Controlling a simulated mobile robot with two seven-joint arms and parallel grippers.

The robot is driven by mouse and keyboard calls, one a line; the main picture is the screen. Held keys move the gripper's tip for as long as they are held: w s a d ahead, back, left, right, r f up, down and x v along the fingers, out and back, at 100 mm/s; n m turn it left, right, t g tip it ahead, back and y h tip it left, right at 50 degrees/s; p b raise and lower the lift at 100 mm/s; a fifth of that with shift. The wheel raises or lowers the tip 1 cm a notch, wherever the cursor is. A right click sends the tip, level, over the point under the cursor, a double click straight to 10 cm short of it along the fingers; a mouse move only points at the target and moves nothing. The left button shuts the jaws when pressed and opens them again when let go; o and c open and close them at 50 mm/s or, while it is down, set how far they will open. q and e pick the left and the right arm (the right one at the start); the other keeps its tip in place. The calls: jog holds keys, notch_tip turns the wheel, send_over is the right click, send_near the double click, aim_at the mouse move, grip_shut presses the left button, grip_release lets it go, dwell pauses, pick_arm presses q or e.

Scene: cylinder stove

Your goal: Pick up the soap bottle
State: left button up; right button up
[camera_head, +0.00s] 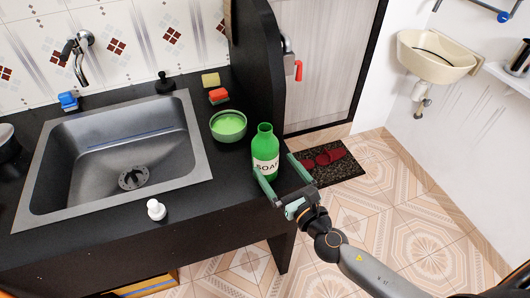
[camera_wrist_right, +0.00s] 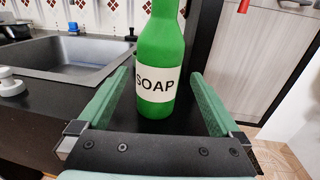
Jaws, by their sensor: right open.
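The soap bottle (camera_head: 265,148) is green with a white SOAP label and stands upright on the black counter near its right end. In the right wrist view the bottle (camera_wrist_right: 160,60) stands upright between the two green fingers, with gaps on both sides. My right gripper (camera_head: 278,172) is open, with one finger on each side of the bottle, low near the counter. It also shows from behind in the wrist view (camera_wrist_right: 158,85). The left gripper is not in view.
A green bowl (camera_head: 228,125) stands just left of the bottle. The sink (camera_head: 60,165) lies further left, with a small white stopper (camera_head: 156,209) in front. A black partition (camera_head: 262,75) rises behind the bottle. Open floor lies right of the counter.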

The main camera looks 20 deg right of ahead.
aim_at(264, 150)
jog(key=shift+w+a, duration=0.15)
jog(key=shift+w, duration=0.5)
jog(key=shift+w+a+r+p, duration=0.1)
jog(key=shift+w+a+p, duration=0.1)
jog(key=shift+w, duration=0.65)
jog(key=shift+w+a+r+p, duration=0.1)
jog(key=shift+w+a+p, duration=0.05)
jog(key=shift+w, duration=0.75)
jog(key=shift+w+a+r+p, duration=0.1)
jog(key=shift+w+a+p, duration=0.1)
jog(key=shift+w, duration=0.65)
jog(key=shift+d, duration=0.1)
grip_shut()
